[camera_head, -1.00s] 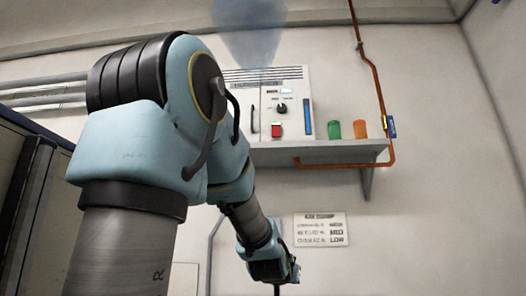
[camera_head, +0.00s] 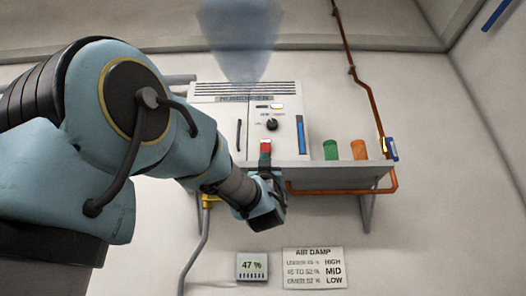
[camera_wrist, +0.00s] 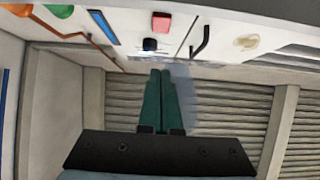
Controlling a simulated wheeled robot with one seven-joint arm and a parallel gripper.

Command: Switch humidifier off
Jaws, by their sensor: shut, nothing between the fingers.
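The humidifier (camera_head: 220,125) is a white box on a wall shelf, with top vents and a bluish mist plume (camera_head: 240,38) above it. Its front has a dark round knob (camera_head: 271,125), a small lit display (camera_head: 276,106) and a red switch (camera_head: 265,147) low down. My gripper (camera_head: 265,160) is just below the red switch in the head view; whether it touches cannot be told. In the wrist view, the green fingers of my gripper (camera_wrist: 161,73) are together and empty. The red switch (camera_wrist: 161,21) and knob (camera_wrist: 150,45) show beyond the tips, upside down.
A green cup (camera_head: 330,149) and an orange cup (camera_head: 358,149) stand on the shelf (camera_head: 325,173) to the right. An orange pipe (camera_head: 367,90) runs down the wall. Below are a 47 % meter (camera_head: 252,267) and an AIR DAMP sign (camera_head: 314,268).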

